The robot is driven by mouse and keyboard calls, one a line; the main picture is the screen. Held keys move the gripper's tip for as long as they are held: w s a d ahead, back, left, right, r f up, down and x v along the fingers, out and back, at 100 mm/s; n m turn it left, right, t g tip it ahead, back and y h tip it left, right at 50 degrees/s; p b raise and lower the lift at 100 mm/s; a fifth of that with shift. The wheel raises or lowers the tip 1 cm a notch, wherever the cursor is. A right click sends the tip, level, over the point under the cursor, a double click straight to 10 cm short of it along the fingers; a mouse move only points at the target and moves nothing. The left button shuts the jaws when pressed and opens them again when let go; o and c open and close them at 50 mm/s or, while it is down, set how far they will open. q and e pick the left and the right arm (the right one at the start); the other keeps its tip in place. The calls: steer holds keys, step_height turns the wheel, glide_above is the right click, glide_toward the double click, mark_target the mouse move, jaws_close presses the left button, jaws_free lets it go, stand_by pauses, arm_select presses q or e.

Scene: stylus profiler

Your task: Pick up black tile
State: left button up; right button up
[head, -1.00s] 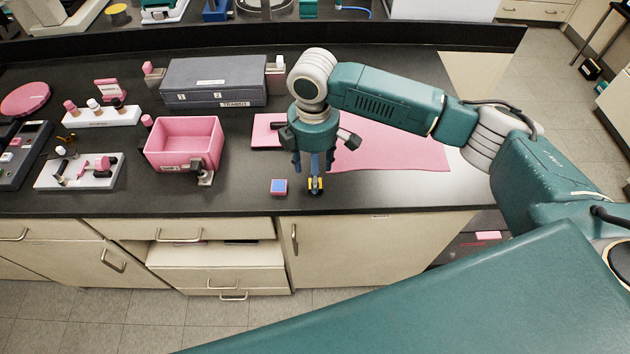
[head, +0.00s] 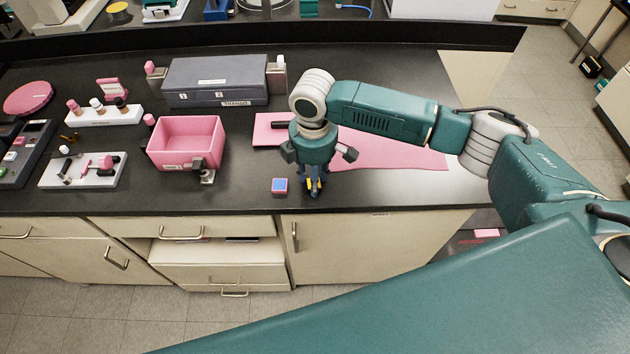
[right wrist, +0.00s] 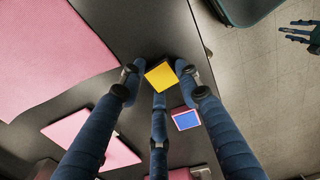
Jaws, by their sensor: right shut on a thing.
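My right gripper (head: 314,190) points down at the bench near its front edge. In the right wrist view its fingers (right wrist: 160,88) are closed around a small yellow-faced tile (right wrist: 161,76). In the head view this tile is mostly hidden by the fingers. I see no tile with a plainly black face; the held tile's sides are hard to make out. A second tile, blue-faced with a pinkish rim (head: 280,186), lies just left of the gripper, and also shows in the right wrist view (right wrist: 186,120). My left gripper (right wrist: 292,31) shows small at the right wrist view's upper right, fingers spread.
A pink mat (head: 400,153) lies behind the right gripper. A pink bin (head: 186,155) with a dark clamp at its front stands to the left. A grey case (head: 215,98) stands behind. White racks with small parts fill the left. The bench's front edge is close to the gripper.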

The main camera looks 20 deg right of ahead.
steer(key=shift+r, duration=0.5)
steer(key=shift+c, duration=1.3)
steer(key=shift+o, duration=0.2)
step_height(320, 180, up, 19)
steer(key=b, duration=0.3)
steer(key=shift+b, duration=0.35)
steer(key=o, duration=1.9)
step_height(320, 180, up, 12)
